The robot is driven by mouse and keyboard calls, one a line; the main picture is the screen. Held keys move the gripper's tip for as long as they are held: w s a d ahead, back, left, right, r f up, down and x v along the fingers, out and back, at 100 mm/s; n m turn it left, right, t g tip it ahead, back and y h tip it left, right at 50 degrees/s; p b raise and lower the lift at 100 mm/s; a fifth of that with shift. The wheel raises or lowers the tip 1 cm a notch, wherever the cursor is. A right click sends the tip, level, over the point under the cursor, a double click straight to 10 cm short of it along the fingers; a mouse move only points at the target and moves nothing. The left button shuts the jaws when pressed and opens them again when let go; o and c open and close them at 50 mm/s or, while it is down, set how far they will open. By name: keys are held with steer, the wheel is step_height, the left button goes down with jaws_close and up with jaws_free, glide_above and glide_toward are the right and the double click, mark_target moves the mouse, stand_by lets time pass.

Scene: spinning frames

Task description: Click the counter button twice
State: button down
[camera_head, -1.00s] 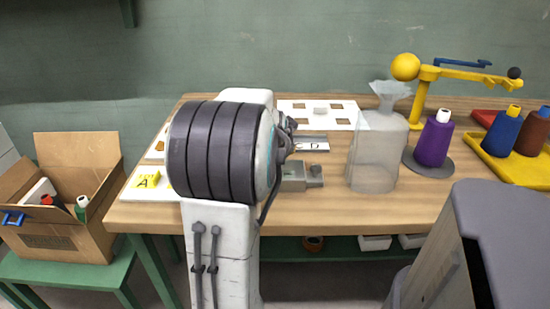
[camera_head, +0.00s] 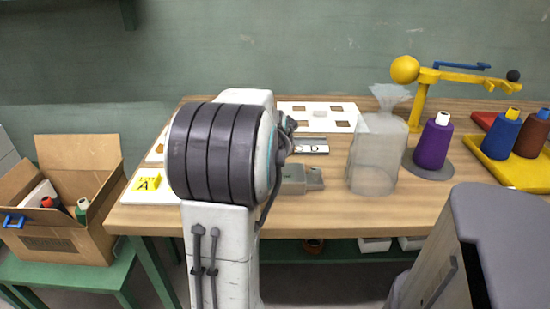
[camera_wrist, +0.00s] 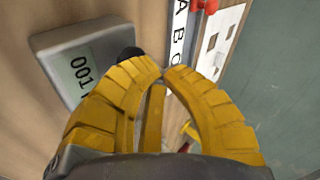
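The counter is a grey box (camera_wrist: 72,45) at the upper left of the wrist view, with a small display (camera_wrist: 84,72) showing the digits 001, turned sideways. A dark round button (camera_wrist: 130,53) stands at its right end, partly hidden by my gripper's left finger. My gripper (camera_wrist: 163,72) has yellow ribbed fingers whose tips meet, with nothing seen between them. The tips appear just beside the button; contact cannot be told. In the head view the counter (camera_head: 292,181) sits near the table's front edge, right of my arm, which hides the fingers.
A lettered strip (camera_wrist: 177,35) with a red part (camera_wrist: 205,6) and a white board with square holes (camera_head: 345,112) lie behind the counter. A translucent bag (camera_head: 372,160) stands to its right, then a purple spool (camera_head: 434,146). Bare wood (camera_head: 335,215) lies in front.

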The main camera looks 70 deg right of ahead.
steer(key=shift+r, duration=0.45)
steer(key=shift+r+p, duration=2.05)
steer(key=shift+r, duration=0.5)
steer(key=c, duration=1.9)
jaws_free()
jaws_close()
steer(key=shift+c, duration=0.5)
jaws_free()
